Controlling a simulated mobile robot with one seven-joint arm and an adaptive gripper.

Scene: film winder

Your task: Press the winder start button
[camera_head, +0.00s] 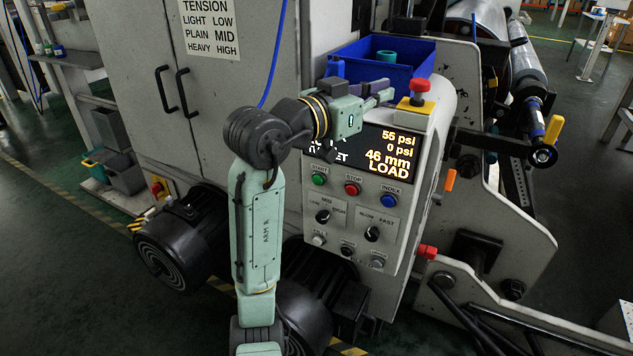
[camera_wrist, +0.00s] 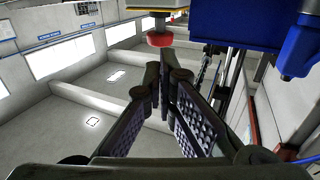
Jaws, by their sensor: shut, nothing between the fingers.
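The green START button (camera_head: 319,179) is at the upper left of the winder's control panel (camera_head: 333,236), under its printed label. In the wrist view my gripper (camera_wrist: 164,68) is shut and empty, with the red mushroom button (camera_wrist: 160,39) just beyond the fingertips. I cannot tell whether they touch. The START button is not visible there.
A red STOP button (camera_head: 352,188) and a blue INDEX button (camera_head: 389,201) sit right of START, with selector knobs (camera_head: 372,234) below. A blue bin (camera_head: 375,68) stands on top, behind my gripper.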

